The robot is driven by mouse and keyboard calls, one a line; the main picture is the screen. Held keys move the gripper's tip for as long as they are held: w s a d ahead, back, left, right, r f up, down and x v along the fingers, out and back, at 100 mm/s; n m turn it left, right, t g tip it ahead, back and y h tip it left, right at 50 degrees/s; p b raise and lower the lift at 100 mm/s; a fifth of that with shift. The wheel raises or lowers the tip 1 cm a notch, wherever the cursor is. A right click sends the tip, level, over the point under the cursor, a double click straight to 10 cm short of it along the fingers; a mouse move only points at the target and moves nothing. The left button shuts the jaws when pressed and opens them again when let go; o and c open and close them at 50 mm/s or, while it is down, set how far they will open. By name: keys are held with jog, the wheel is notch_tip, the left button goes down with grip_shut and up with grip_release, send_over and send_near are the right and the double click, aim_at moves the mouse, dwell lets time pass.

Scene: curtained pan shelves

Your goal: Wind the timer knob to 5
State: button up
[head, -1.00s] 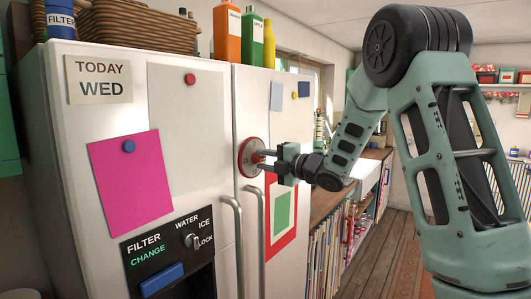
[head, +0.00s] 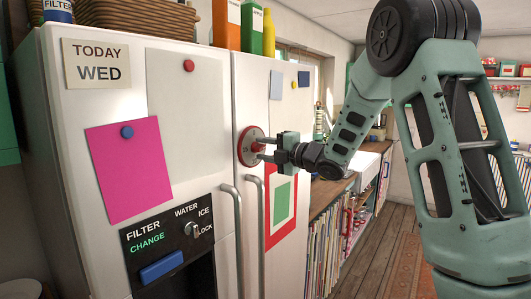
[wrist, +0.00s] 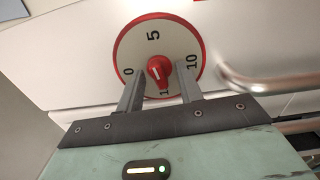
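The timer is a round dial with a red rim (wrist: 128,46) and a pale face reading 0 at left, 5 at top, 10 at right and a partly hidden number at the bottom. It is on the white fridge's right door and also shows in the head view (head: 247,147). Its red knob (wrist: 160,71) has a short white mark; I cannot tell exactly which number it points at. My gripper (wrist: 160,68) is open in front of the dial, one finger on each side of the knob, with a gap on both sides. It also shows in the head view (head: 261,149).
Two metal door handles (head: 261,213) stand out just below the dial; one handle (wrist: 255,84) is close to the right finger in the wrist view. A red and green picture (head: 281,207) is on the door below. A counter with shelves is to the right.

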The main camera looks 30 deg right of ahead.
jog(key=shift+o, duration=0.3)
jog(key=o, duration=0.6)
jog(key=shift+s, duration=0.15)
jog(key=shift+b, duration=1.1)
jog(key=shift+r, duration=0.25)
jog(key=shift+f+b, duration=0.45)
jog(key=shift+b, duration=0.3)
dwell(0.4)
jog(key=shift+r+b, duration=0.2)
jog(key=shift+b, duration=0.1)
dwell(0.4)
